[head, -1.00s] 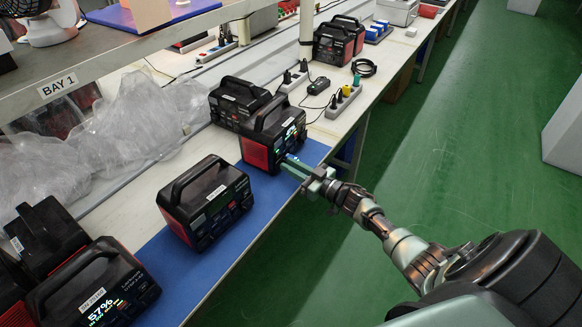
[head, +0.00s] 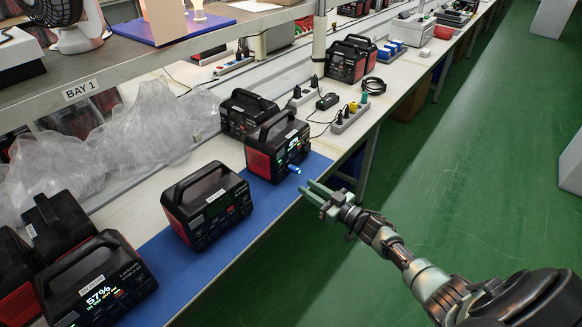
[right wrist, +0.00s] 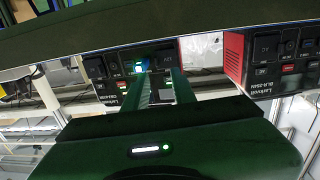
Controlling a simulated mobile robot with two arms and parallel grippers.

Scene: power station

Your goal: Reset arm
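My right gripper (head: 317,193) is off the front edge of the bench, in front of a black and red power station (head: 278,147) with a lit display. Its two green fingers are parallel with a gap between them, and I see nothing held. A small blue-lit stick (head: 293,168) juts from the front of that power station, apart from the fingertips. In the right wrist view the open fingers (right wrist: 160,82) point at the power station's front, with the blue light (right wrist: 140,68) near one fingertip. My left gripper is out of view.
More power stations stand on the bench: one on the blue mat (head: 258,217), one showing 57% (head: 97,285). Power strips (head: 350,118) and cables lie farther back. Crumpled plastic wrap (head: 140,130) lies at left. The green floor (head: 450,190) at right is clear.

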